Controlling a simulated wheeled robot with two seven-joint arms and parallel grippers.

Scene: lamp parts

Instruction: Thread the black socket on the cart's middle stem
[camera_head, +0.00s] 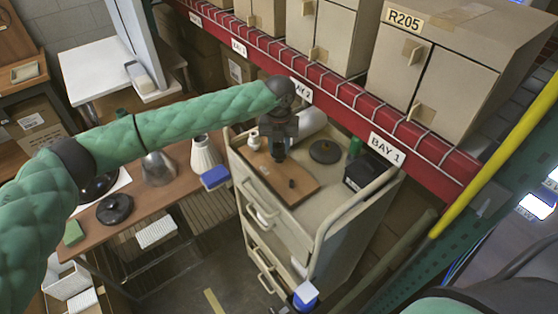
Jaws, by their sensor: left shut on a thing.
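My left gripper (279,152) hangs over the wooden board (306,191) on top of the cream cart (345,197). It points down and is shut on a small dark thing, likely the black socket, mostly hidden by the fingers. I cannot tell whether that thing touches the board or a stem. A small black piece (291,183) stands on the board just right of and nearer than the gripper. A round dark disc (325,151) lies on the cart top to the right. The middle stem cannot be made out. My right gripper is out of view.
A white fitting (254,140), a green bottle (355,147) and a black box (369,171) stand on the cart. The cart's raised rail (350,207) runs along its near right side. Red shelving (365,120) with cartons stands behind. A brown table (130,196) with lamp parts is left.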

